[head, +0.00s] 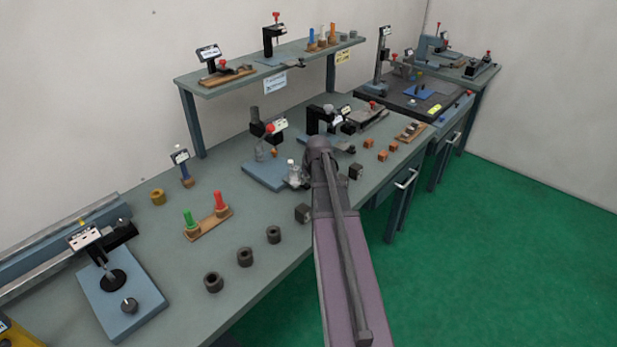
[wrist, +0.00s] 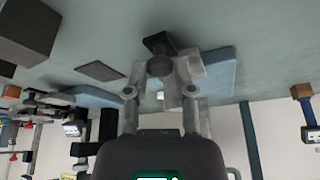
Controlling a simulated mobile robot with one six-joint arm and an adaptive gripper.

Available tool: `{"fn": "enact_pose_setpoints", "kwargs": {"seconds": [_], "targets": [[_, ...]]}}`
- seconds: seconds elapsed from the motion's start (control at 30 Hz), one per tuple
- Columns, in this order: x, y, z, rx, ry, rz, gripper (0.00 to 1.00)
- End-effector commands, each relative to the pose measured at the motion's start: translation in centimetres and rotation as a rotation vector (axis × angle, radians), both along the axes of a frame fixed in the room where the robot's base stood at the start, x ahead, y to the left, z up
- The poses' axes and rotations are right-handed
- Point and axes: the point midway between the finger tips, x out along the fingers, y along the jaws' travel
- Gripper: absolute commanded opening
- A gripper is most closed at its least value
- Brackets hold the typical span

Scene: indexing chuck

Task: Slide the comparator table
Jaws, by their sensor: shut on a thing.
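The comparator stand (head: 268,130), with a black arm, a small labelled display and a red knob, stands on a light blue base (head: 260,178) in the middle of the bench. My gripper (head: 297,175) is low at the right edge of this base, partly behind my arm. In the wrist view my gripper (wrist: 160,75) is closed around a dark rounded knob (wrist: 160,65), close to the blue base (wrist: 215,80). A dark block (wrist: 160,42) sits just beyond the knob. The rest of the held part is hidden by the fingers.
Dark ring parts (head: 245,256) lie along the bench front. A wooden rack (head: 209,222) with green and red pegs stands left of the base. Another black stand (head: 322,116) and orange blocks (head: 382,156) are to the right. A shelf (head: 270,68) overhangs the back.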

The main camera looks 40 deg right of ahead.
Motion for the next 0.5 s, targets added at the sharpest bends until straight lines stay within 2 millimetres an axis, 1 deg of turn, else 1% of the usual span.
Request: {"fn": "enact_pose_setpoints", "kwargs": {"seconds": [0.03,0.17,0.2,0.27,0.3,0.5], "targets": [[-0.34,-0.17,-0.12,-0.008,0.011,-0.001,0.00],[-0.21,0.11,-0.13,-0.009,0.012,0.003,0.00],[-0.17,0.19,-0.12,-0.009,0.012,0.004,0.44],[-0.09,0.32,-0.12,-0.009,0.011,0.007,0.62],[-0.03,0.40,-0.11,-0.008,0.009,0.008,0.67],[0.19,0.64,-0.07,-0.007,0.007,0.011,0.67]]}}
